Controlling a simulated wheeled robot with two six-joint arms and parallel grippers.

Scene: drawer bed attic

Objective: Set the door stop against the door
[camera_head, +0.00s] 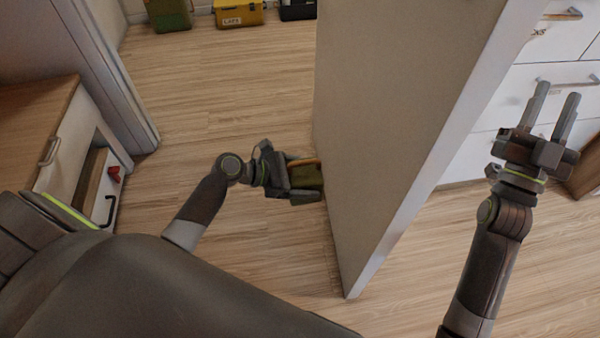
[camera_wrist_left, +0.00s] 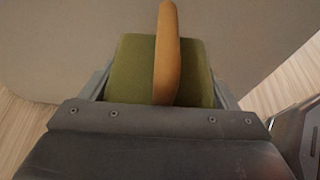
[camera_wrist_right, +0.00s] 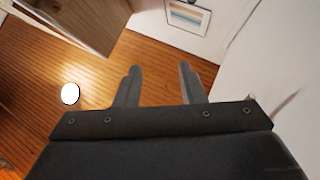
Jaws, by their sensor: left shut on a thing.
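The door (camera_head: 400,110) is a large grey-beige panel standing open in the middle of the head view. The door stop (camera_head: 308,176) is a green block with an orange-brown strap or handle. My left gripper (camera_head: 300,180) is shut on it, low at the left face of the door. In the left wrist view the door stop (camera_wrist_left: 135,72) sits between the fingers with the door face right beyond it. Whether it touches the door or the floor I cannot tell. My right gripper (camera_head: 555,115) is open and empty on the right side of the door, fingers pointing up.
A wooden cabinet (camera_head: 45,130) with an open drawer stands at the left by the door frame (camera_head: 105,70). White drawers (camera_head: 560,80) stand behind my right gripper. A yellow case (camera_head: 240,13) and a green case (camera_head: 168,15) sit at the back wall. The floor (camera_head: 220,90) between is clear.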

